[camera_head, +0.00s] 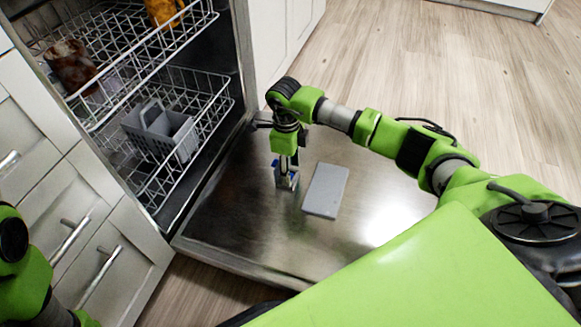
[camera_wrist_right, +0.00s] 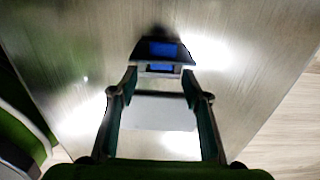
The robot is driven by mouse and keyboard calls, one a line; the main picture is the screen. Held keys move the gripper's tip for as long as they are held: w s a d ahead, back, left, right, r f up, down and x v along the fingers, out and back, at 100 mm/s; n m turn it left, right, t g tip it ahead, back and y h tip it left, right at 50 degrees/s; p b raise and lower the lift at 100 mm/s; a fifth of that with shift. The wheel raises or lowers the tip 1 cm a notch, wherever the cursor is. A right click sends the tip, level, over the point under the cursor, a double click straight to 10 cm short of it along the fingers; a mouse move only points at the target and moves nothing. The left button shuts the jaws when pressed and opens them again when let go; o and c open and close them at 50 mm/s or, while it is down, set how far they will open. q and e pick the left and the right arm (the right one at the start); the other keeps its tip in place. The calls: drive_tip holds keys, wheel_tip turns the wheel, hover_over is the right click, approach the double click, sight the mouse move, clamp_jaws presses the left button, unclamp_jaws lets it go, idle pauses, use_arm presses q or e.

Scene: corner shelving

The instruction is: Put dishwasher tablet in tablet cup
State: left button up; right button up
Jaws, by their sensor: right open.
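The dishwasher's open door (camera_head: 240,215) lies flat with its metal inner face up. My right gripper (camera_head: 287,180) points down at it, open. I cannot tell whether the grey surround is the tablet cup or whether the fingers touch the blue. A flat grey plate (camera_head: 326,190), perhaps the cup's cover, lies beside it. My left gripper is out of frame.
The lower rack (camera_head: 215,98) is pulled partly out at left, holding a grey cutlery basket (camera_head: 160,132). The upper rack (camera_head: 130,57) holds a brown item and an orange mug (camera_head: 163,12). White drawers stand at far left. Wooden floor lies beyond.

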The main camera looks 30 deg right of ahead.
wheel_tip(320, 180, up, 12)
drive_tip(key=shift+w+a, duration=0.2)
drive_tip(key=shift+w, duration=0.05)
drive_tip(key=shift+s, duration=0.1)
idle(0.8)
